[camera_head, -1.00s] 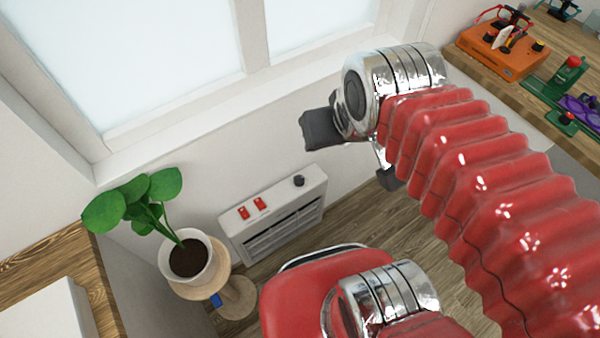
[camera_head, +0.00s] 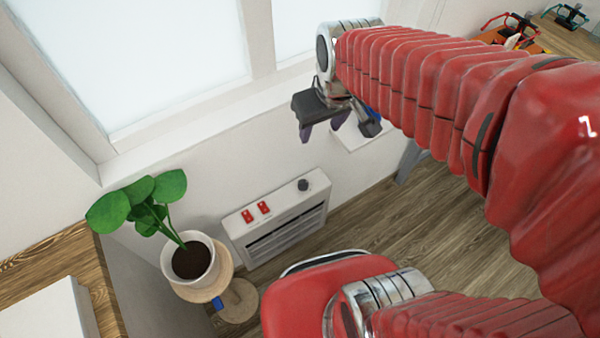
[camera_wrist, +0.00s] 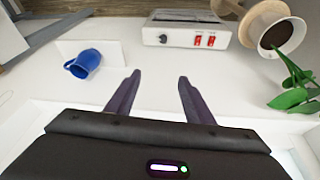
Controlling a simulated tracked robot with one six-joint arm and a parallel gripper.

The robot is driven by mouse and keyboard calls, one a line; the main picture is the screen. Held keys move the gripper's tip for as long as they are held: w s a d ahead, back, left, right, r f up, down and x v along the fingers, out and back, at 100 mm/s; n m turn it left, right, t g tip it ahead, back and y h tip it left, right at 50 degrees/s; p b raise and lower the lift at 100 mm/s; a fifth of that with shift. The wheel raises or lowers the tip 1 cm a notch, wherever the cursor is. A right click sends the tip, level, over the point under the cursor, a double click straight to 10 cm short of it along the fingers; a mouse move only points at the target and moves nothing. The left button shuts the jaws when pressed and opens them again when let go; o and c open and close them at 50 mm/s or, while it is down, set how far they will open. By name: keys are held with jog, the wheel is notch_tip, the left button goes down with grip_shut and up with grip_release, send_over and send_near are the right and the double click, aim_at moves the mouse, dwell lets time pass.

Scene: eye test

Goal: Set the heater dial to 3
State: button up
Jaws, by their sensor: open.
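The heater (camera_head: 280,222) is a white box low against the wall below the window, with a slatted front. Its black dial (camera_head: 303,185) sits on the right of its top panel, beside two red switches (camera_head: 255,212). In the wrist view the heater (camera_wrist: 186,17) is upside down at the top, with the dial (camera_wrist: 163,39) at its left. The dial's setting is too small to read. My gripper (camera_head: 322,130) is open and empty, above the heater and apart from it. In the wrist view its dark fingers (camera_wrist: 159,76) point toward the heater.
A potted plant (camera_head: 194,262) on a round wooden stand (camera_head: 226,283) is left of the heater. A blue mug (camera_wrist: 83,64) rests on a small white wall shelf (camera_wrist: 109,52), partly behind my gripper in the head view. A workbench is at the upper right.

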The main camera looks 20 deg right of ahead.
jog(key=w+f+n+g, duration=0.2)
jog(key=w+f, duration=0.6)
jog(key=f, duration=0.3)
jog(key=n+g, duration=0.2)
send_over(303, 182)
notch_tip(303, 182, down, 14)
jog(key=shift+w+f, duration=0.1)
jog(key=shift+f, duration=0.2)
jog(key=shift+f, duration=6.9)
jog(key=c, duration=1)
